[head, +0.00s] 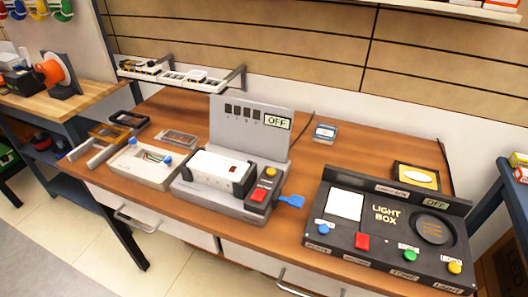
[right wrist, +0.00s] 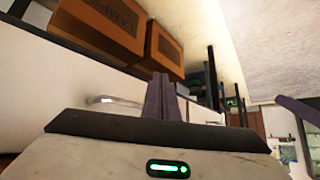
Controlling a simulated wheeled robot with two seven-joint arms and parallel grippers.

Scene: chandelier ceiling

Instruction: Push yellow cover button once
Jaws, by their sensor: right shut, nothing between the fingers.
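In the head view, a grey machine (head: 222,205) with an upright panel reading OFF stands on the wooden table. A black light box (head: 395,232), also reading OFF, stands at the right. It has blue, red and green buttons and a yellow button (head: 454,267) at its front right corner. No gripper shows in the head view. In the right wrist view my right gripper (right wrist: 164,98) is shut and empty, away from all the buttons.
A blue paddle-like part (head: 290,201) sticks out right of the grey machine. A white-grey box with blue knobs (head: 145,165) stands left of it. A yellow-topped box (head: 415,178) lies behind the light box. Brown boxes (right wrist: 100,30) show in the right wrist view.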

